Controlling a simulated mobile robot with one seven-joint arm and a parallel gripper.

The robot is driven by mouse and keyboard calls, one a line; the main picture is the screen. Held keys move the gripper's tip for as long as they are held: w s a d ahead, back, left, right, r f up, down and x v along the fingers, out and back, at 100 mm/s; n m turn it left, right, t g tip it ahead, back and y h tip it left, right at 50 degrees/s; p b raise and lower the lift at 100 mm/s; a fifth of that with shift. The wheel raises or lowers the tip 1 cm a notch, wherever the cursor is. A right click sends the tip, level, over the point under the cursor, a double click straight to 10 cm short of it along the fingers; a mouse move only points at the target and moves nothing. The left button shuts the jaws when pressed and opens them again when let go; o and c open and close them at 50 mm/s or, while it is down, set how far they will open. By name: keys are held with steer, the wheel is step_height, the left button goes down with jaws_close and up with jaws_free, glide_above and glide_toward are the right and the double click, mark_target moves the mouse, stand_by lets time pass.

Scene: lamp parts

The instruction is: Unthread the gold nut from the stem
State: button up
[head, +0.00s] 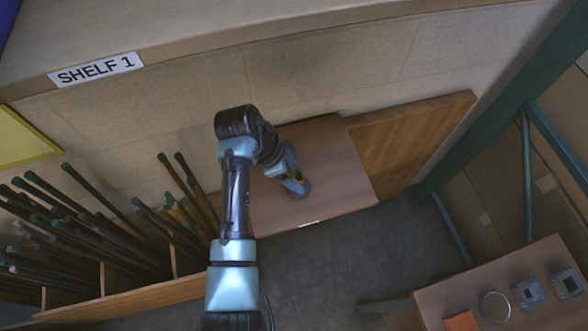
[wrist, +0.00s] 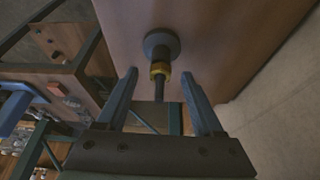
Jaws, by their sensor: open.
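The gold nut (wrist: 160,69) is a small ring on the dark stem (wrist: 159,90), close to the round dark base (wrist: 162,44) in the wrist view. The base sits on the brown wooden tabletop (head: 335,170). My gripper (wrist: 159,75) is open, with one finger on each side of the nut and stem and a visible gap on both sides. The fingertips reach about as far as the nut. In the head view my gripper (head: 296,178) is over the table and mostly hides the stem and nut.
A wooden panel (head: 415,145) stands behind the table at right. A bin of dark rods (head: 90,235) is at left. A shelf (head: 250,30) overhangs at the top. A second table (head: 445,300) at lower right holds an orange block (head: 461,321) and grey parts (head: 528,293).

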steer(key=shift+f, duration=0.1)
jaws_close()
steer(key=c, duration=0.7)
jaws_free()
jaws_close()
steer(key=shift+r+p, duration=0.75)
steer(key=shift+r, duration=0.15)
steer(key=shift+r+p, duration=2.05)
steer(key=shift+r, duration=0.4)
steer(key=shift+r, duration=0.25)
